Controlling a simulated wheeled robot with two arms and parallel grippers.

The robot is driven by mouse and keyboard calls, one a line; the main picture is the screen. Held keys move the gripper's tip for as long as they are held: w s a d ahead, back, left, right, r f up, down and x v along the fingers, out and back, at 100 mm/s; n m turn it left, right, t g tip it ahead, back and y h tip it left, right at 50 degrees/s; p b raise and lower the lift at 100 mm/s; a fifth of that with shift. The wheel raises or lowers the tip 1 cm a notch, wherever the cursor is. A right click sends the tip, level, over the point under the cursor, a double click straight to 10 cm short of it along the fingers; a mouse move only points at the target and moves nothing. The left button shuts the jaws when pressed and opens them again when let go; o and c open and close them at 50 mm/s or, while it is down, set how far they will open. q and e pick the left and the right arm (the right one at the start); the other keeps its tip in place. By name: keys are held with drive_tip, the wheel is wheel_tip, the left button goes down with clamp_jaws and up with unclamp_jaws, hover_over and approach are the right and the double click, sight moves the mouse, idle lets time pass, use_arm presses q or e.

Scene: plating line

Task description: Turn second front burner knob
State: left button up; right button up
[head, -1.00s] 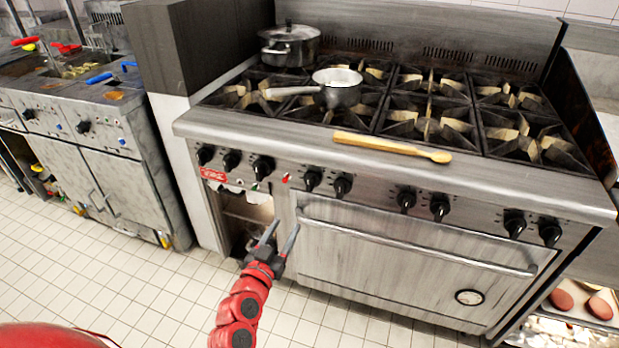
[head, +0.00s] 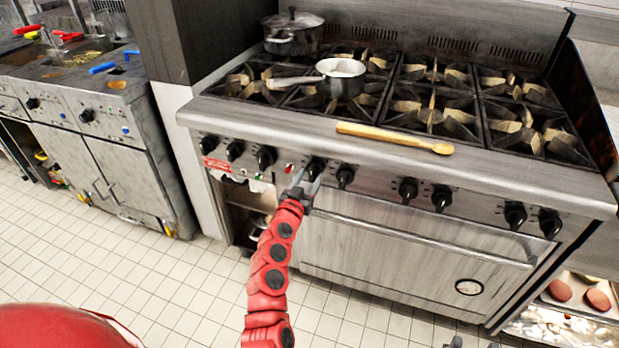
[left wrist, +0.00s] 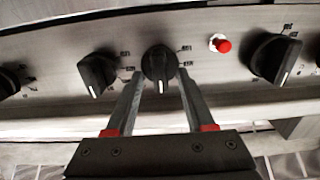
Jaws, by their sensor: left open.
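The range has a front panel (head: 380,196) with a row of black knobs. My left gripper (head: 309,182) is in front of the panel at a black knob (head: 315,166) just right of the red light (head: 289,168). In the left wrist view the gripper (left wrist: 160,85) is open, with one finger on each side of that knob (left wrist: 159,64). The knob's white mark points down in that view. Gaps show beside the knob, and I cannot tell whether a finger touches it. A neighbouring knob (head: 345,177) is to its right in the head view.
A pot (head: 292,38), a saucepan (head: 341,80) and a wooden spoon (head: 390,138) are on the range top. The oven door handle (head: 420,236) runs below the panel. Fryers (head: 100,120) stand at left. The tiled floor (head: 150,290) in front is clear.

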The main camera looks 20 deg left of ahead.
use_arm(q)
drive_tip(key=shift+w, duration=0.1)
clamp_jaws()
drive_tip(key=shift+n, duration=0.4)
drive_tip(key=shift+a+n, duration=0.15)
drive_tip(key=shift+n, duration=0.95)
drive_tip(key=n, duration=0.4)
drive_tip(key=shift+b, duration=0.4)
drive_tip(key=n, duration=0.4)
drive_tip(key=shift+a, duration=0.15)
drive_tip(key=n, duration=0.4)
drive_tip(key=shift+f+n+p, duration=0.2)
drive_tip(key=shift+n+p, duration=0.1)
